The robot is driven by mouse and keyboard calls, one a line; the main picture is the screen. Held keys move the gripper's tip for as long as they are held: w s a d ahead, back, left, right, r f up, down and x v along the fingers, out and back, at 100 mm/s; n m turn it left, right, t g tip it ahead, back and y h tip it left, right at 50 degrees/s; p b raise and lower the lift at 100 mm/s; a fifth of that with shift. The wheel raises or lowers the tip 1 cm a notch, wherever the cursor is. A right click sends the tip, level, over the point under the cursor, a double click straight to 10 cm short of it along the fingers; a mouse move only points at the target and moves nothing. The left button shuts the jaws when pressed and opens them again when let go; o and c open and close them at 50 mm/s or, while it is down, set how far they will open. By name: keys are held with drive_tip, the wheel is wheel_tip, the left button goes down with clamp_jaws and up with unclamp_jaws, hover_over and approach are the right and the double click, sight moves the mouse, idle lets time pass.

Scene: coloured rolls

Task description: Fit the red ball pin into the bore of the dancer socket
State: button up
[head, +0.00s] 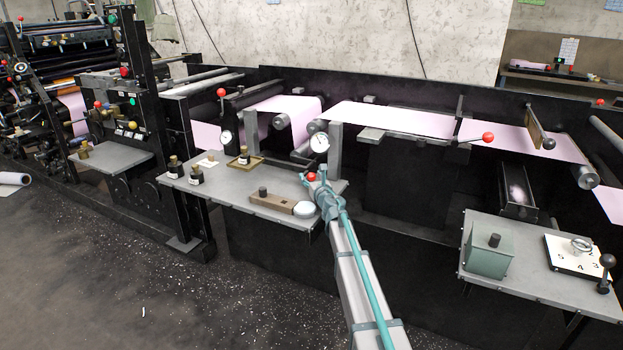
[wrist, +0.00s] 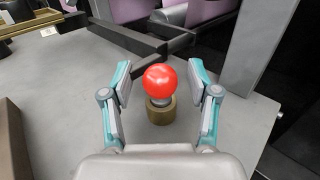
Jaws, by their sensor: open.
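The red ball pin (wrist: 160,80) stands between the fingers of my open gripper (wrist: 159,88) in the wrist view. Gaps show between the ball and both fingers. Its short grey neck meets a brass-coloured cylinder (wrist: 161,111) on the grey table; how deep the pin sits in it is hidden. I cannot tell if this cylinder is the dancer socket. In the head view the red ball (head: 311,177) shows at the tip of my gripper (head: 316,184), near the table's right end. The bore is not visible.
The grey table (head: 235,191) also bears dark bottles (head: 195,175), a wooden block (head: 272,201) and a white round piece (head: 304,209). A dial gauge (head: 320,143) and a grey post (head: 335,150) stand close behind my gripper. A dark bar (wrist: 130,38) lies beyond the ball.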

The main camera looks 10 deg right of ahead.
drive_tip(key=s, duration=0.4)
drive_tip(key=s+d, duration=0.1)
drive_tip(key=s, duration=0.3)
drive_tip(key=s+d, duration=0.1)
drive_tip(key=s, duration=0.2)
drive_tip(key=shift+s, duration=0.4)
